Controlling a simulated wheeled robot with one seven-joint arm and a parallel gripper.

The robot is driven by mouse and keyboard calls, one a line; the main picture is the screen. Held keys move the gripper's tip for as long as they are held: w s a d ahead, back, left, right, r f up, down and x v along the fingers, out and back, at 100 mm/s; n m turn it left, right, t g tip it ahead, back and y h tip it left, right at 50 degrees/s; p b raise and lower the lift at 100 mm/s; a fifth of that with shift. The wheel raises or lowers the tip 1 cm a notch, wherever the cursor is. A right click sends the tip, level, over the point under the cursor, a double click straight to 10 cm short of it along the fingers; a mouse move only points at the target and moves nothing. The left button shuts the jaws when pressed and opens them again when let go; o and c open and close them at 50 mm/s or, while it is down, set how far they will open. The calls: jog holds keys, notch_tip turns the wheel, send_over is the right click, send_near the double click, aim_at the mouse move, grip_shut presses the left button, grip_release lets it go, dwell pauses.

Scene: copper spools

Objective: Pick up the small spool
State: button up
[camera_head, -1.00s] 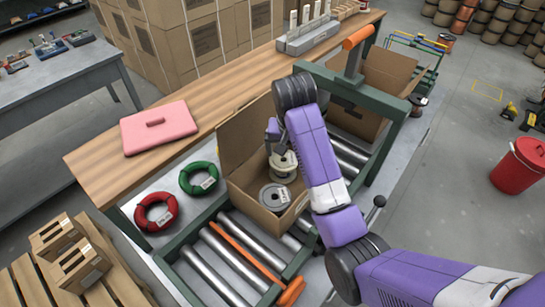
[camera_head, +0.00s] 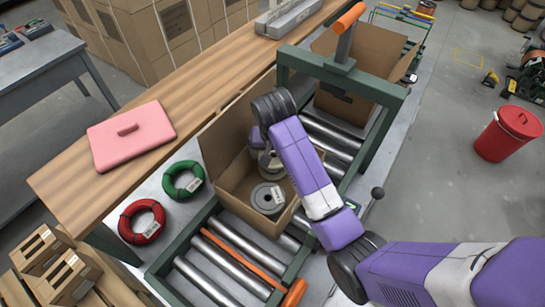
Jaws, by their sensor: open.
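A grey spool (camera_head: 267,198) with a white label lies flat in the near part of an open cardboard box (camera_head: 228,185). A second, paler spool (camera_head: 271,166) stands behind it in the same box, partly hidden by my arm. I cannot tell for sure which of the two is the small spool. My gripper (camera_head: 257,146) reaches down into the box above the paler spool. Its jaws are open, but the fingertips are mostly hidden by my arm and the spool.
Red (camera_head: 142,222) and green (camera_head: 184,180) wire coils lie left of the conveyor. A pink case (camera_head: 130,137) rests on the wooden bench (camera_head: 200,95).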

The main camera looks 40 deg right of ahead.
jog(key=c, duration=1.6)
jog(key=shift+c, duration=0.7)
jog(key=shift+r, duration=0.1)
jog(key=shift+r, duration=0.1)
